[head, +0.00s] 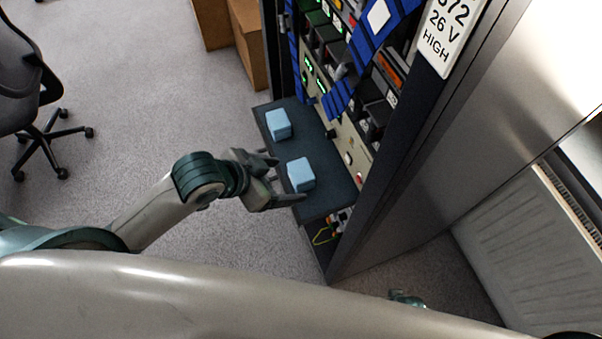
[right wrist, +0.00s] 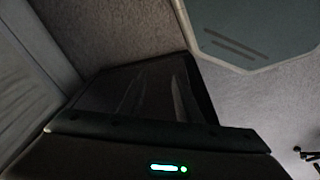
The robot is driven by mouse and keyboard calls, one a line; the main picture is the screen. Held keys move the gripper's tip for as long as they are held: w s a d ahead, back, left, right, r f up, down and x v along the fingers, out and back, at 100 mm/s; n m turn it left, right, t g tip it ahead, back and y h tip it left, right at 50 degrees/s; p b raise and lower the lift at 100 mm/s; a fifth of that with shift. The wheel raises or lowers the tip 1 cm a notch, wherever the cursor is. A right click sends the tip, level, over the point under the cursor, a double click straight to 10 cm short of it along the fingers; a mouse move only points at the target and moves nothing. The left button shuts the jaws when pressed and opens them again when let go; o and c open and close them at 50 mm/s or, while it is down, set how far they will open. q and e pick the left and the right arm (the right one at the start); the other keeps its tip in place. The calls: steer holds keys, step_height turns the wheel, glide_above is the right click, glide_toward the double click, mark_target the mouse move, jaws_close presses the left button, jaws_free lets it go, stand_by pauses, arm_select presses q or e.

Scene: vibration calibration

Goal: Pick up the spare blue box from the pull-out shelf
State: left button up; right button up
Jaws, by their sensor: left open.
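Two light blue boxes sit on the dark pull-out shelf (head: 313,136) of the rack in the head view. One box (head: 278,125) is toward the back; the other box (head: 300,175) is nearer the front edge. My left gripper (head: 289,178) is open, its fingers reaching over the shelf's left edge. One finger is on each side of the nearer box, and I cannot tell whether they touch it. In the right wrist view, my right gripper (right wrist: 150,95) is dark and its finger opening is unclear. No blue box shows in that view.
The equipment rack (head: 345,70), with blue strips and lit modules, stands behind the shelf. Its metal side panel (head: 470,130) is at the right, beside a radiator (head: 535,240).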

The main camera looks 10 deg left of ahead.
arm_select(q)
steer(key=w+a+r+m+g, duration=0.1)
steer(key=a+r+m+g, duration=0.1)
steer(key=a+r, duration=0.2)
steer(key=shift+w+a+r+m, duration=0.25)
steer(key=shift+a+m, duration=0.15)
steer(key=shift+a, duration=0.35)
arm_select(e)
steer(key=s+d+f+g, duration=0.1)
steer(key=s+d+f, duration=0.2)
steer(key=s+f, duration=1.4)
steer(key=shift+s, duration=0.45)
arm_select(q)
steer(key=shift+f, duration=0.1)
arm_select(e)
steer(key=shift+d, duration=0.1)
arm_select(q)
steer(key=p, duration=0.3)
glide_toward(296, 174)
steer(key=x, duration=0.5)
steer(key=shift+d, duration=0.1)
steer(key=shift+w+d+f, duration=0.15)
steer(key=shift+d+f, duration=0.05)
steer(key=shift+f, duration=0.35)
arm_select(e)
steer(key=shift+r, duration=1.4)
steer(key=shift+r, duration=0.1)
